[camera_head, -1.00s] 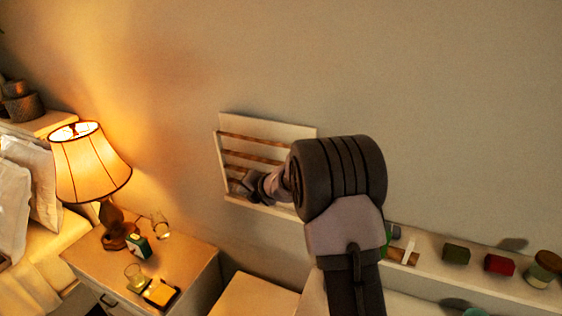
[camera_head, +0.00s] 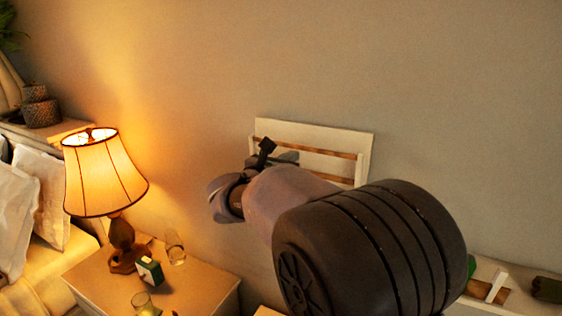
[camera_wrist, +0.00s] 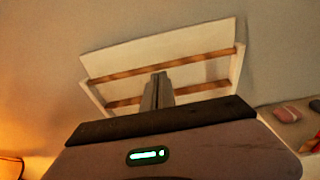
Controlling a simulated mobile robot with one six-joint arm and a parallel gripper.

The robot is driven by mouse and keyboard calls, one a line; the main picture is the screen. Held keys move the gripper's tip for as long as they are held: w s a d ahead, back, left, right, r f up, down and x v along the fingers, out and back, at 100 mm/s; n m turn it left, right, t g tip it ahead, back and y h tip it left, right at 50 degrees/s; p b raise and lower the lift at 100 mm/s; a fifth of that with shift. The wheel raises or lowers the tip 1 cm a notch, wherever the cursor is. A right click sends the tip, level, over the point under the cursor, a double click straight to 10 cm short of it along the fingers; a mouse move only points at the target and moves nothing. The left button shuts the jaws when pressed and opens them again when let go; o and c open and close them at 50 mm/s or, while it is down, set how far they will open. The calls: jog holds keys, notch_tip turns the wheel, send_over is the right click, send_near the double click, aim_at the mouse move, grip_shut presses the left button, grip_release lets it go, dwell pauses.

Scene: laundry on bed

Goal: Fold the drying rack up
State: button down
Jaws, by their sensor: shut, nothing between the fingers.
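The drying rack (camera_head: 315,130) is a white frame with brown wooden rods, set at the wall in the middle of the head view. My arm hides its lower part there. It also shows in the wrist view (camera_wrist: 160,52), where two rods and a white side piece are visible. I cannot tell how far it tilts out from the wall. My gripper (camera_head: 266,148) is in front of the rack's left side in the head view. In the wrist view its closed fingers (camera_wrist: 159,82) overlap the lower rod; whether they touch it is unclear.
A lit lamp (camera_head: 104,175) stands on the nightstand (camera_head: 205,285) at the left, with a small green-and-white box (camera_head: 150,271) and glasses. A shelf (camera_head: 515,304) with small items is at the lower right. The wall above the rack is bare.

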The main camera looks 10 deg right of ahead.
aim_at(304, 149)
jog(key=p+x, duration=0.1)
jog(key=x, duration=0.4)
jog(key=shift+w+d, duration=0.1)
jog(key=w+d+p, duration=0.1)
jog(key=p, duration=0.1)
jog(key=w+d+r+g+p, duration=0.1)
jog(key=w+p, duration=0.1)
jog(key=p, duration=0.1)
jog(key=shift+r+y+p, duration=0.15)
jog(key=shift+y+p, duration=0.2)
jog(key=shift+y, duration=0.05)
jog(key=shift+d+f, duration=0.1)
jog(key=shift+f, duration=0.15)
